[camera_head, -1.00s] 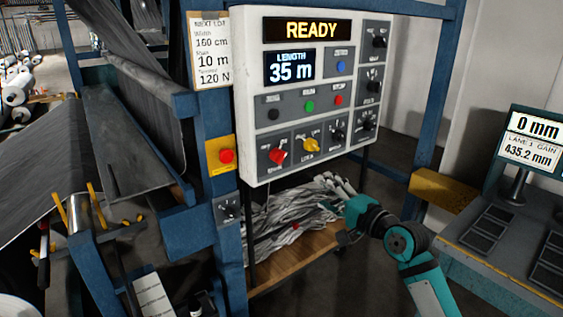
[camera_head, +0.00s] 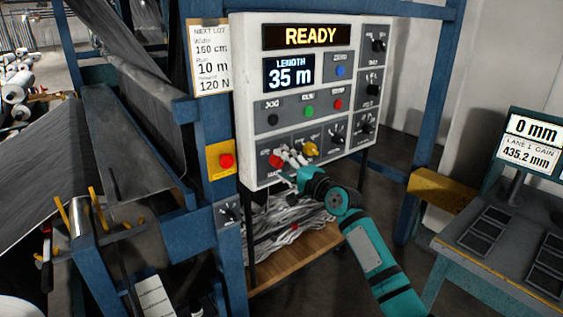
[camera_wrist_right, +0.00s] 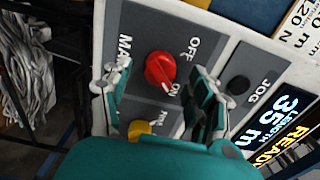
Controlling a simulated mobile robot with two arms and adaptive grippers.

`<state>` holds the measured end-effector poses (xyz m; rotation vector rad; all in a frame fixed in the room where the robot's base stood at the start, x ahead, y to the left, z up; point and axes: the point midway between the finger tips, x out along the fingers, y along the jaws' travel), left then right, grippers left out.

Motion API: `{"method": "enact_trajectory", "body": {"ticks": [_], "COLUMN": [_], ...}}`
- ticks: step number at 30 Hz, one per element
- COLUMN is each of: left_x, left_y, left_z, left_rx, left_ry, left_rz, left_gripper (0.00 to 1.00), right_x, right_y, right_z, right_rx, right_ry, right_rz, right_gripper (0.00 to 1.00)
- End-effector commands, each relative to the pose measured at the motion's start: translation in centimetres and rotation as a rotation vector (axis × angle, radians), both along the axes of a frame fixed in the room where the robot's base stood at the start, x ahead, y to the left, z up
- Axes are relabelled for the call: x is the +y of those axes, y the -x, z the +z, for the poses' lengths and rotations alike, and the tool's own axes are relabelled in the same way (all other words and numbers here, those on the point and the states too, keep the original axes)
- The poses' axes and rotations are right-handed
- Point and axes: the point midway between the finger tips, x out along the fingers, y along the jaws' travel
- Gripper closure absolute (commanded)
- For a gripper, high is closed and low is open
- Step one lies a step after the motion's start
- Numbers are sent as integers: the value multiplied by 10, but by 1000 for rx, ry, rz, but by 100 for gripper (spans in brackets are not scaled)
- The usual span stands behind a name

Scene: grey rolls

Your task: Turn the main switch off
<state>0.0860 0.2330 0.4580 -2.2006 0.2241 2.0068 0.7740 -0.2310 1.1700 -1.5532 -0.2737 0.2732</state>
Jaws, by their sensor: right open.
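The main switch is a red rotary knob (camera_head: 275,161) at the lower left of the white control panel (camera_head: 243,110). In the right wrist view the red knob (camera_wrist_right: 158,68) sits between the words OFF and ON, its narrow end toward ON. My right gripper (camera_head: 290,157) is open in front of the panel's lower row and partly covers the knob in the head view. In the right wrist view my right gripper (camera_wrist_right: 158,82) has its fingers apart on either side of the knob. Whether they touch it is unclear. My left gripper is out of view.
A yellow knob (camera_head: 310,149) is close beside the gripper, right of the red one. A red stop button (camera_head: 226,160) on a yellow plate is on the blue post. Jog, green and red buttons sit above. Grey scraps (camera_head: 285,220) lie below the panel.

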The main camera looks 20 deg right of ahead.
Motion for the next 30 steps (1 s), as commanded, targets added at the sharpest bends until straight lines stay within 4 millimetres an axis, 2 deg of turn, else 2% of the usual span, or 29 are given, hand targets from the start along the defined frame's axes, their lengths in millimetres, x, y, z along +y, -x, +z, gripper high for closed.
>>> {"method": "enact_trajectory", "body": {"ticks": [6, 14, 27, 30], "left_x": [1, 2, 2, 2], "left_y": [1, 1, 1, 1], "left_z": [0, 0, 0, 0], "left_rx": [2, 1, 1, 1], "left_ry": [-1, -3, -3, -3], "left_rz": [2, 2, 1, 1], "left_gripper": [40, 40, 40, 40], "right_x": [5, 6, 5, 5], "right_y": [-14, -14, -14, -14], "right_z": [0, 0, -1, -1], "right_rx": [0, 0, 1, 0], "right_ry": [1, 1, 0, 3], "right_rz": [0, 0, 0, 0], "right_gripper": [40, 40, 96, 96]}}
